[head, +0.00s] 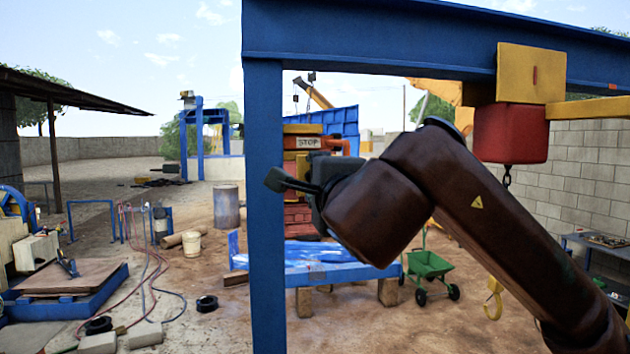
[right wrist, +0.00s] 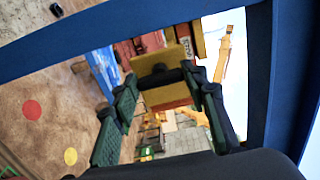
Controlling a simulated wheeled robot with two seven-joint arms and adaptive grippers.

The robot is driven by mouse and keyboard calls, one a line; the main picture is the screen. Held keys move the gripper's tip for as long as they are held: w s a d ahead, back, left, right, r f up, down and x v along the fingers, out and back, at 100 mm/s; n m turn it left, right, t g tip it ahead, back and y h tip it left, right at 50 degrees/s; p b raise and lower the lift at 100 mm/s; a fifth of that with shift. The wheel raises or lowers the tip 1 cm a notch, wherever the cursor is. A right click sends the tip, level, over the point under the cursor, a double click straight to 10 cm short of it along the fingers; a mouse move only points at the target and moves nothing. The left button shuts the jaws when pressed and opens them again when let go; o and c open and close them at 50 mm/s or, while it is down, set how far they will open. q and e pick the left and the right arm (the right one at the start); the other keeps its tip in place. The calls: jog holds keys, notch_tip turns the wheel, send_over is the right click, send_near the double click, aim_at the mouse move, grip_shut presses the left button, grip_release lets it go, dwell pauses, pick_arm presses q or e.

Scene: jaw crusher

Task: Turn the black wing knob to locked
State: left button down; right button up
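The black wing knob (right wrist: 160,76) appears in the right wrist view as a dark bar across a yellow block, between my fingertips. My right gripper (right wrist: 160,78) has its two green-black fingers spread apart, one on each side of the knob. I cannot tell whether they touch it. In the head view my right gripper (head: 290,180) crosses in front of the blue post, at the end of my brown arm. The knob cannot be made out there. My left gripper is not in view.
A blue post (head: 265,260) and overhead beam (head: 370,40) stand close around my right arm. A red hoist block (head: 510,133) hangs from the beam. Behind are a STOP sign (head: 308,142), a blue table (head: 330,262) and a green wheelbarrow (head: 428,264).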

jog(key=o, duration=0.4)
jog(key=shift+o, duration=0.2)
jog(key=s+d, duration=0.2)
jog(key=s, duration=0.9)
jog(key=shift+s+d, duration=0.2)
jog(key=shift+s, duration=0.2)
